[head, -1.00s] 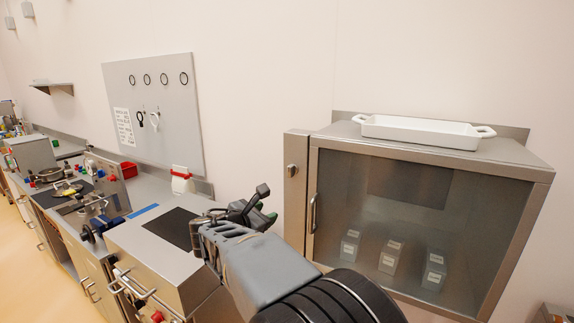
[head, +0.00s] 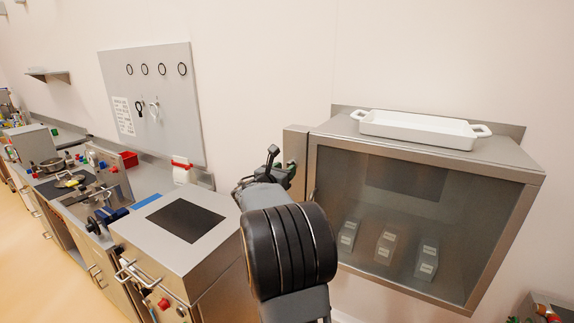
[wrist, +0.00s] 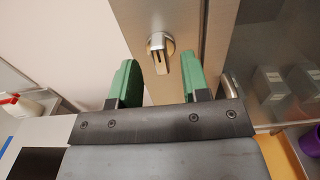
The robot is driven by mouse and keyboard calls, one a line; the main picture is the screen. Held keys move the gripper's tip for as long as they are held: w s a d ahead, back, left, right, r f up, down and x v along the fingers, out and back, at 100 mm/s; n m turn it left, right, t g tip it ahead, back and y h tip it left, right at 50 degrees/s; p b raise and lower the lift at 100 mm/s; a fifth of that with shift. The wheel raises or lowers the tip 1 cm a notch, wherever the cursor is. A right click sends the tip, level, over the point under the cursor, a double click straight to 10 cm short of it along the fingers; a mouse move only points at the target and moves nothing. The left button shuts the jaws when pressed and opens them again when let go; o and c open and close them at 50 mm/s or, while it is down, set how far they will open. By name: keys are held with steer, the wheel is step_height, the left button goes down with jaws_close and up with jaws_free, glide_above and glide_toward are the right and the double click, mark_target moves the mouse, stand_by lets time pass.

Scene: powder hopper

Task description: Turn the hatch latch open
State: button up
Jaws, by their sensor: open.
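The hatch latch (wrist: 159,52) is a small metal turn knob with a slotted tab, mounted on the steel strip left of the cabinet door. In the wrist view its tab points down. My gripper (wrist: 158,82) is open and empty, its two green fingers either side of the latch's line and a little below it, apart from it. In the head view my gripper (head: 275,165) is in front of the steel strip (head: 297,143), and my arm hides the latch. The glass-fronted hatch door (head: 400,220) is shut, with its handle mostly hidden.
A white dish (head: 420,130) sits on top of the cabinet. Several labelled containers (head: 385,247) stand behind the glass. A steel counter unit with a black panel (head: 186,221) is to the left. A pegboard (head: 155,105) hangs on the wall.

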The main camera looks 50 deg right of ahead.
steer(key=shift+x, duration=1.1)
jaws_close()
